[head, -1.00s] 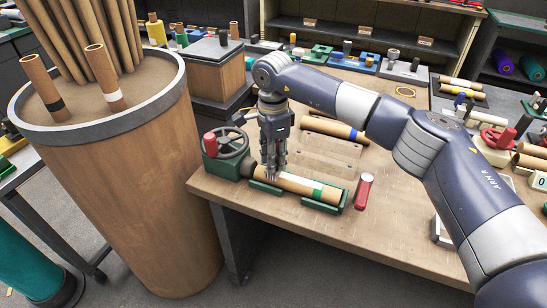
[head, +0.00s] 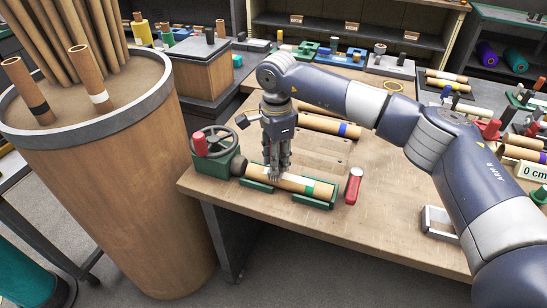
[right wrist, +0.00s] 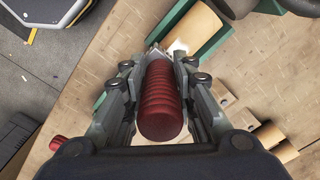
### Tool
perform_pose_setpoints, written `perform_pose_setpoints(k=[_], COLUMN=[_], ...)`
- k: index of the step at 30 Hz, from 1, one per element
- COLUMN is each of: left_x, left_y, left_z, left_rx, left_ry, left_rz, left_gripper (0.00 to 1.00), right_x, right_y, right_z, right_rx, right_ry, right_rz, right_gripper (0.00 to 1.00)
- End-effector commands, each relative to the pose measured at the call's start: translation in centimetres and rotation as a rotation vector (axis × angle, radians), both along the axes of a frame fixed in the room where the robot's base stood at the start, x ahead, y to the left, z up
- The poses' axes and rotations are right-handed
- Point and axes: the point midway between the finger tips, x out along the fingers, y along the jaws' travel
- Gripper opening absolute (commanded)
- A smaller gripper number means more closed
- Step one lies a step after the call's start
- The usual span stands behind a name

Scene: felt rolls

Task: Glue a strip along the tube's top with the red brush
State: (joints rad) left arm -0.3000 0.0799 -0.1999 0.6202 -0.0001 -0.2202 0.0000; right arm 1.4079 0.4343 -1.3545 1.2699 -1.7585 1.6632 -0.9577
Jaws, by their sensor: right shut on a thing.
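The cardboard tube (head: 323,191) lies in a green cradle (head: 318,202) at the table's front edge, with a green band near its right end. A pale strip (head: 260,172) shows on its top beside the gripper. My right gripper (head: 276,178) points down over the tube's left half. In the right wrist view, my right gripper (right wrist: 158,75) is shut on the red ribbed handle of the brush (right wrist: 160,100). The brush's tip is near the tube (right wrist: 195,30), partly hidden; I cannot tell if it touches. My left gripper is out of view.
A green vise with a handwheel (head: 215,143) stands at the tube's left end. A red-handled tool (head: 353,186) lies just right of the cradle. Another tube (head: 330,126) lies behind. A large wooden drum (head: 120,190) stands left.

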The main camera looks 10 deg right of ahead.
Motion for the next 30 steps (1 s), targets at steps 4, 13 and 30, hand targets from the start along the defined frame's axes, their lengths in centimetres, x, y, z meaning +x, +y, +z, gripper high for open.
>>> perform_pose_setpoints(k=[4,13,30], left_x=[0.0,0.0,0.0], left_y=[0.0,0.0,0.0], left_z=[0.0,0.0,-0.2], left_rx=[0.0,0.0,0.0], left_ry=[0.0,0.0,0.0], left_rz=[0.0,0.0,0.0], left_gripper=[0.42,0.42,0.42], right_x=[-0.7,-1.6,-2.3], right_y=[-1.2,-2.3,-3.5], right_z=[-0.2,0.0,0.0], right_rx=[-0.005,-0.004,-0.002], right_ry=[0.005,0.004,0.002], right_rz=[-0.003,-0.002,-0.002], right_gripper=[0.01,0.01,0.01])
